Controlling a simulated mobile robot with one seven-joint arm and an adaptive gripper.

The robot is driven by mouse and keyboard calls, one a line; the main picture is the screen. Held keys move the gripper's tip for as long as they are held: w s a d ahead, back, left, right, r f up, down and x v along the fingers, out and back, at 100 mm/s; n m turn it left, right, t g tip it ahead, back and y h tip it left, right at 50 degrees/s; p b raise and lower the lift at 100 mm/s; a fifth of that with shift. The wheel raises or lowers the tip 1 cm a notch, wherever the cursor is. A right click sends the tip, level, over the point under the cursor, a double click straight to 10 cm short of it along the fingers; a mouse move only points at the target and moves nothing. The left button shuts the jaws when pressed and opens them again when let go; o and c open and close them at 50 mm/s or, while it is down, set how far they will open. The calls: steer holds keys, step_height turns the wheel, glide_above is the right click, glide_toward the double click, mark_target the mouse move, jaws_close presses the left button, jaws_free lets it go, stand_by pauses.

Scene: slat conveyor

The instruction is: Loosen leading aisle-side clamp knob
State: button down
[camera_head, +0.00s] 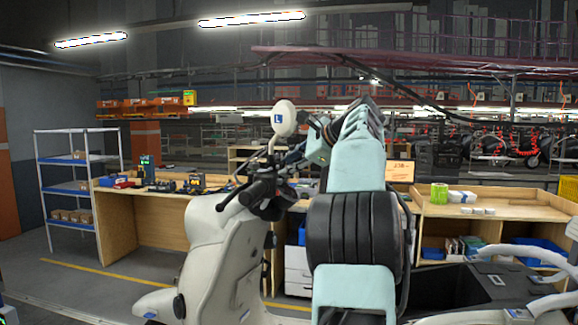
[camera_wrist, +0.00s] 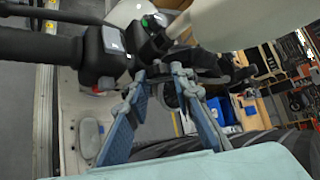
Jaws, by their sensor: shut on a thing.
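In the wrist view the black grip (camera_wrist: 35,45) and switch housing (camera_wrist: 105,50) lie left of my gripper. My gripper (camera_wrist: 160,72) reaches in at the handlebar, its two blue-grey fingers drawn together at the tips on a small dark part by the handlebar. That part is mostly hidden between the tips. I cannot tell whether it is the clamp knob. My arm hides part of the scooter in the head view.
A wooden workbench (camera_head: 152,222) with tools stands behind, and a blue shelf rack (camera_head: 70,187) at the left. Another bench (camera_head: 490,210) with boxes is at the right. The scooter's mirror stem (camera_wrist: 180,25) rises close to the fingertips. Floor at left is clear.

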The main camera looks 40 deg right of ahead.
steer(key=c, duration=1.7)
jaws_free()
steer(key=shift+a, duration=0.1)
